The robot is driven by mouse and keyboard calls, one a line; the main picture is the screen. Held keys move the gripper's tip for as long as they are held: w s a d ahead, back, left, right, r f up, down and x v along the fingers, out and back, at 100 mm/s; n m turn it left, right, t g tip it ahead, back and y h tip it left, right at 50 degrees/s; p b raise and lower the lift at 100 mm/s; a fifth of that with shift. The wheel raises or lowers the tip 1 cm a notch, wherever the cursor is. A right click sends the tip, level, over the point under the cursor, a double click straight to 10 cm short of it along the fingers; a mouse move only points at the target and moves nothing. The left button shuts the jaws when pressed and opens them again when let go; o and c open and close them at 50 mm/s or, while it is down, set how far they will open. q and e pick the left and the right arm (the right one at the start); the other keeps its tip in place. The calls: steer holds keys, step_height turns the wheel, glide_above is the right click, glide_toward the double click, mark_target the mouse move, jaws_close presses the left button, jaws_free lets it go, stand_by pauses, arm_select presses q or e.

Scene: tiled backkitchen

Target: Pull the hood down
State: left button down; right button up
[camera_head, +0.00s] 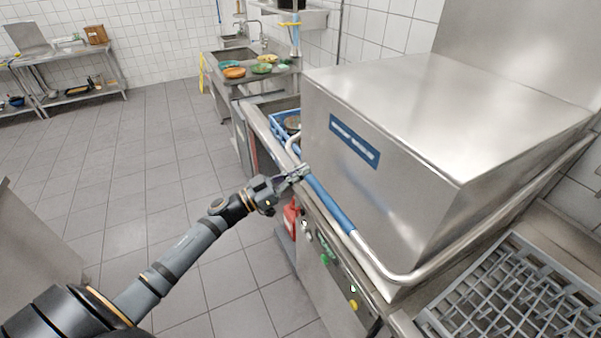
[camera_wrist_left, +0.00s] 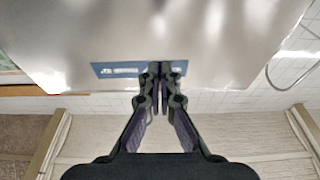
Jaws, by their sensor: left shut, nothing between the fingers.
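The hood (camera_head: 400,200) is a large steel box with a blue label on its front, at the right in the head view. It sits low over the machine's counter, and its bar handle (camera_head: 336,212) with a blue grip runs along its lower front. My left gripper (camera_head: 304,172) is shut and empty at the far end of the blue grip; I cannot tell whether it touches it. In the left wrist view the shut fingertips (camera_wrist_left: 162,70) appear in front of the hood's label (camera_wrist_left: 120,69). My right gripper is not in view.
A grey rack (camera_head: 510,300) lies at the right of the hood. A blue crate (camera_head: 281,128) stands at its far side. A sink counter (camera_head: 250,75) with several bowls is beyond. The tiled floor (camera_head: 150,150) at the left is clear.

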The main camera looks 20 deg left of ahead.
arm_select(q)
steer(key=shift+w+d+f, duration=0.1)
steer(key=shift+f, duration=0.15)
